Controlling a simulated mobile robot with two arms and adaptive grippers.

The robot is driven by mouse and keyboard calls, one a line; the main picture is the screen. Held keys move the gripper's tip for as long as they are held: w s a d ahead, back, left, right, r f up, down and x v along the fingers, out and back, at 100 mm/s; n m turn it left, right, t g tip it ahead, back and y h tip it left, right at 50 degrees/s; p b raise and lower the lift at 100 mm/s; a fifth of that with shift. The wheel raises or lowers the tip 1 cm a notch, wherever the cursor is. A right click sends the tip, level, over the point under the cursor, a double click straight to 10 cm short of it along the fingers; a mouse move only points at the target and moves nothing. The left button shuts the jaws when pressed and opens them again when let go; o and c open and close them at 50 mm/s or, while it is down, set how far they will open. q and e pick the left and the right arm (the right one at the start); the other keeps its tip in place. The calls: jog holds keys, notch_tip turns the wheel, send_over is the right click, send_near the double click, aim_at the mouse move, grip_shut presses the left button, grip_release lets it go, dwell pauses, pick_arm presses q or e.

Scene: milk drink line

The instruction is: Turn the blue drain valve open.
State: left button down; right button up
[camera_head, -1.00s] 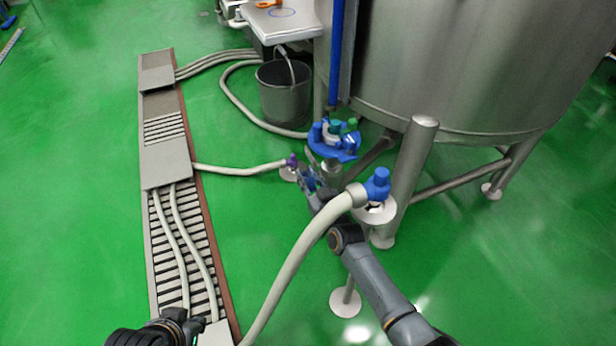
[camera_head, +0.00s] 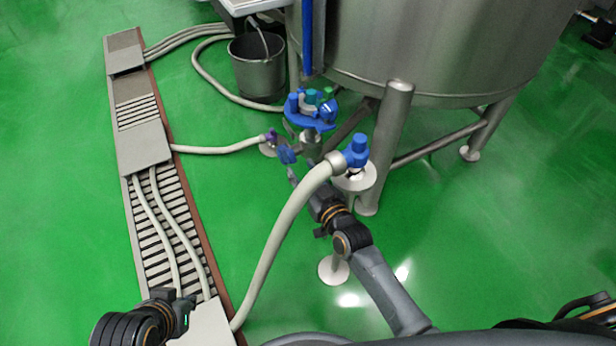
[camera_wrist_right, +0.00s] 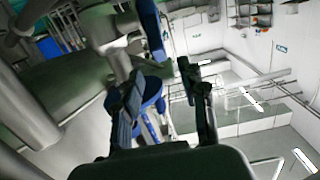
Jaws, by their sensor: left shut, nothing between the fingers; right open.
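A small blue handle, which looks like the drain valve (camera_head: 287,154), sits low under the tank beside the purple fitting. My right gripper (camera_head: 301,166) is open just in front of it, toward the lower right. I cannot tell whether they touch, or how far the handle is turned. In the right wrist view, the open fingers of the right gripper (camera_wrist_right: 160,88) stand on both sides of the view, with blue parts (camera_wrist_right: 150,28) beyond and between them. My left gripper (camera_head: 182,304) is shut and empty over the drain channel at the lower left.
A pale hose (camera_head: 285,225) with a blue-capped end (camera_head: 356,150) arches close by my right arm. A blue holder (camera_head: 310,121) with coloured parts stands behind. The tank leg (camera_head: 388,145) is to the right. A grey bucket (camera_head: 257,72) stands behind; green floor is clear at right.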

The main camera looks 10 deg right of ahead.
jog(key=shift+v, duration=1.2)
